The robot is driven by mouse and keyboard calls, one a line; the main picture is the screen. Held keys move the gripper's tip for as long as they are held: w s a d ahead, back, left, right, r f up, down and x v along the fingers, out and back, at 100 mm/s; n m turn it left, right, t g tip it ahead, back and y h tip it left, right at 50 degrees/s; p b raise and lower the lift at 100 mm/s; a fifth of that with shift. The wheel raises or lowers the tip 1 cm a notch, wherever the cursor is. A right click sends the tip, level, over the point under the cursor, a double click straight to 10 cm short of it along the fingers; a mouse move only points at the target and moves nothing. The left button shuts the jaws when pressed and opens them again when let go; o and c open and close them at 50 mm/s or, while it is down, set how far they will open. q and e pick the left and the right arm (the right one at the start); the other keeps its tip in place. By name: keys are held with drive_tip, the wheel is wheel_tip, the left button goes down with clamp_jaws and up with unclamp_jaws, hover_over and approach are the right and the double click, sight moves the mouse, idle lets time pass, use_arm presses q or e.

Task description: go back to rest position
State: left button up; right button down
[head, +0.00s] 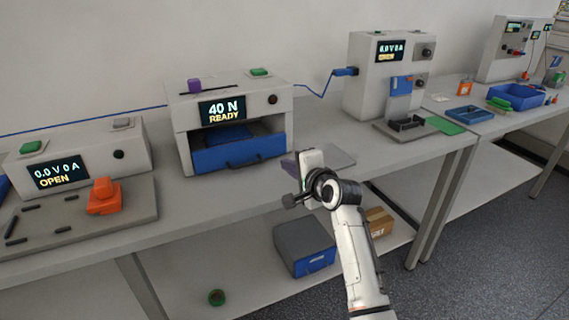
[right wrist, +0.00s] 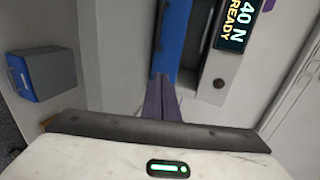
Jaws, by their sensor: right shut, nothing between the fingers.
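My right gripper (head: 290,166) is raised in front of the table edge, just right of and below the press machine (head: 177,107) that reads "40 N READY". Its purple fingers (right wrist: 160,97) are closed together in the right wrist view, with nothing between them. The fingers point toward the machine's blue drawer (head: 240,153), which also shows in the right wrist view (right wrist: 174,40). I cannot tell whether they touch anything, but they look apart from the drawer. My left gripper is in neither view.
A left cycler (head: 85,143) reads "0.0 V 0 A OPEN", with an orange block (head: 104,198) on its plate. Another cycler (head: 368,97) stands to the right. A blue bin (head: 515,97) is farther right. A grey-blue box (head: 303,240) and a cardboard box (head: 378,221) sit on the lower shelf.

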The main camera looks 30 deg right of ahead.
drive_tip(key=shift+s, duration=0.2)
drive_tip(key=s+a+f+n+g, duration=0.2)
drive_tip(key=s+a+f+n, duration=0.15)
drive_tip(key=s, duration=0.25)
drive_tip(key=s+a+f+n+g+y, duration=0.1)
drive_tip(key=s+a+f+n+g, duration=0.1)
drive_tip(key=s+f+n, duration=0.3)
drive_tip(key=s+a+f+n+g, duration=0.1)
drive_tip(key=s+a+f+n, duration=0.2)
drive_tip(key=s+f, duration=0.3)
drive_tip(key=s+a+f+n+g, duration=0.1)
drive_tip(key=s+a+n+g, duration=0.15)
drive_tip(key=s, duration=0.55)
drive_tip(key=s+a+f+n+g, duration=0.15)
drive_tip(key=s+n, duration=0.25)
drive_tip(key=s, duration=0.4)
drive_tip(key=s+a+n+g, duration=0.2)
drive_tip(key=s+n, duration=0.1)
drive_tip(key=s, duration=0.5)
drive_tip(key=w+a+f+t+y, duration=0.1)
drive_tip(key=w+a+f+t, duration=0.1)
drive_tip(key=f, duration=0.4)
drive_tip(key=w+a+f+t+y, duration=0.2)
drive_tip(key=a+f+t, duration=0.1)
drive_tip(key=f, duration=0.3)
drive_tip(key=shift+w+a+f, duration=0.15)
drive_tip(key=shift+w+f, duration=0.05)
drive_tip(key=shift+f, duration=0.1)
